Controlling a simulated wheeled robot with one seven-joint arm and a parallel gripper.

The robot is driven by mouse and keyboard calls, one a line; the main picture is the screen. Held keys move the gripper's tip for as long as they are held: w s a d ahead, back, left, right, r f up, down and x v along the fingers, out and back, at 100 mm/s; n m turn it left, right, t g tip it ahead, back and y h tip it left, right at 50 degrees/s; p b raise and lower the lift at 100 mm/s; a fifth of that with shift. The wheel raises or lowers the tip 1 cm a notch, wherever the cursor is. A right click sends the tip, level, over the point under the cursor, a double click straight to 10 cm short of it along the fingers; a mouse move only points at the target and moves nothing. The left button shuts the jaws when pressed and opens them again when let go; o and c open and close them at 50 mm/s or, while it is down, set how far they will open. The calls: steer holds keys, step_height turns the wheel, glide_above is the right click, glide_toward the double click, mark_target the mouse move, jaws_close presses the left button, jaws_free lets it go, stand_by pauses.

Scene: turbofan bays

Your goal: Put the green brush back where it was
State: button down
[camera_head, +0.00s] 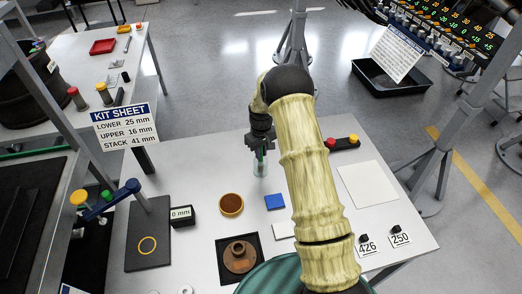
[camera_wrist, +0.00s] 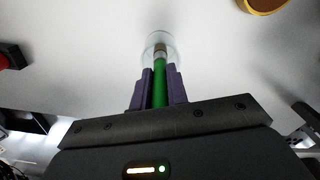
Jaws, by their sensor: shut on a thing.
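My gripper (camera_head: 260,150) is over the middle of the white table, pointing down. In the wrist view my gripper (camera_wrist: 158,88) has its two purple-grey fingers shut on the green brush (camera_wrist: 159,82), with the green handle between them. The brush's far end reaches into a clear glass or jar (camera_wrist: 150,44), which also stands on the table in the head view (camera_head: 261,167). In the head view only a little green of the brush (camera_head: 259,155) shows between the fingers. I cannot tell whether the brush touches the bottom of the glass.
Near the glass are an amber-filled round dish (camera_head: 231,205), a blue block (camera_head: 275,202) and a button box (camera_head: 344,143) with red and yellow ends. A white sheet (camera_head: 368,184) lies at right.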

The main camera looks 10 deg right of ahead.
steer(key=shift+f, duration=0.15)
steer(key=shift+f, duration=0.1)
steer(key=shift+f, duration=0.15)
steer(key=c, duration=1.4)
jaws_free()
step_height(320, 180, up, 11)
steer(key=b, duration=0.4)
steer(key=shift+r, duration=0.75)
